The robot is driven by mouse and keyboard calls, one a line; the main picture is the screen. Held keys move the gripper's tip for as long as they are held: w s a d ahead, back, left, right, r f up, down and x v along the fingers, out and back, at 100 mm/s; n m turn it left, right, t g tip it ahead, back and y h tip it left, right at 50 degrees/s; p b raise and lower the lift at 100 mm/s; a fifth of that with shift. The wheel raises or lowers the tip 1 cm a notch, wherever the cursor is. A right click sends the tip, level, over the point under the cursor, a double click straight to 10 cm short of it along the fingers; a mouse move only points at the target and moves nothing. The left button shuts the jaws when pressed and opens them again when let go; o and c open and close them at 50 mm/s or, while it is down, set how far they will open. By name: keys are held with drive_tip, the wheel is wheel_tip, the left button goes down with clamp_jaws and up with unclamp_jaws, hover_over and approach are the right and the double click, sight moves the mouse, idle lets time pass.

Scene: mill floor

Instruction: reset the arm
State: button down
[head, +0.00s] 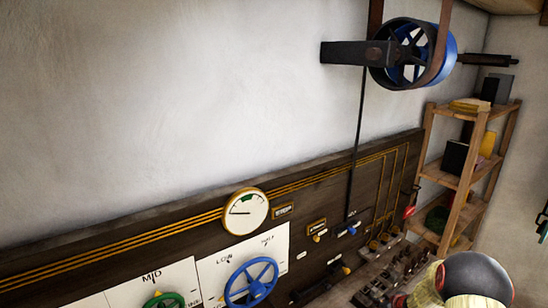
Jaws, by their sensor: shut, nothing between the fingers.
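My gripper is not in view in the head picture. A rounded dark grey and cream shape (472,281) stands at the bottom right edge, cut off by the frame. I cannot tell for sure whether it is part of my arm. No fingers show on it.
A dark wall panel carries a round gauge (246,211), a blue handwheel (250,283), a green handwheel (163,300) and several small switches. A blue pulley with a belt (413,53) juts out above. A wooden shelf (467,175) stands at the right. The upper left wall is bare.

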drive_tip(key=s+r+m+g+h+b, duration=0.25)
drive_tip(key=s+r, duration=0.25)
drive_tip(key=s, duration=0.5)
drive_tip(key=s+r+m+g+h+b, duration=0.25)
drive_tip(key=s+r, duration=0.25)
drive_tip(key=s, duration=0.5)
drive_tip(key=s+a+r+t+y+b, duration=0.1)
drive_tip(key=s+a+r+y+b, duration=0.1)
drive_tip(key=s+a+b, duration=0.5)
drive_tip(key=s+a+r+t+y+b, duration=0.1)
drive_tip(key=s+a+r+b, duration=0.4)
drive_tip(key=s+a, duration=1.1)
drive_tip(key=y+b, duration=0.1)
drive_tip(key=b, duration=0.2)
drive_tip(key=shift+s+a+m, duration=0.2)
drive_tip(key=shift+s+m, duration=0.1)
drive_tip(key=shift+s, duration=0.1)
